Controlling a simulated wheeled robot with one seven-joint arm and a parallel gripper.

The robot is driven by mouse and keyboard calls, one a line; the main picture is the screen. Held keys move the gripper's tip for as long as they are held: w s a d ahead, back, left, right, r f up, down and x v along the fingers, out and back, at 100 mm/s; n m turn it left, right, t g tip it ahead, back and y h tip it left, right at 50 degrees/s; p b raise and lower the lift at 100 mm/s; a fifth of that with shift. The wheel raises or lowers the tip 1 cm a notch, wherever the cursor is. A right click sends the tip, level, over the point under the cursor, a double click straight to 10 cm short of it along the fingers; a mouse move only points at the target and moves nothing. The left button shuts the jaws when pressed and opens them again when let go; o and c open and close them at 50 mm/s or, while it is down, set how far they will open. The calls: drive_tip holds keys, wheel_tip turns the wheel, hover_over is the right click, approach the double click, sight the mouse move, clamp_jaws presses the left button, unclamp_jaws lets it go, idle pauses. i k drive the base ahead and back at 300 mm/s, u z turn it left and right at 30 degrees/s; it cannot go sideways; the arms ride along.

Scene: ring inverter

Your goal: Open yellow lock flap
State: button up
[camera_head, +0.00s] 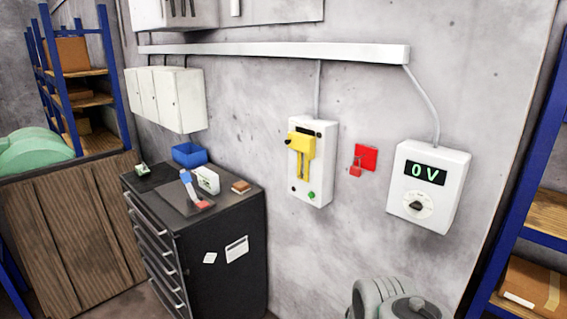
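The yellow lock flap (305,143) is on the front of a white wall box (318,185) in the middle of the view. Its wide upper part sits near the top of the box, and narrower yellow parts run down below it. A small dark part shows at the left of the flap. Whether the flap is latched cannot be told. A green button and a dark round part are low on the box. My gripper is not in view. Grey rounded parts, seemingly my arm, show at the bottom right, below and right of the box.
A red padlock and plate (364,159) hang right of the box. Further right is a white unit (429,187) reading "0V" with a knob. A black drawer cabinet (221,260) stands lower left with small items on top. Blue shelving (525,200) edges the right.

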sight(301, 143)
drive_tip(key=u, duration=1.2)
drive_tip(key=i, duration=0.85)
drive_tip(key=u, duration=0.1)
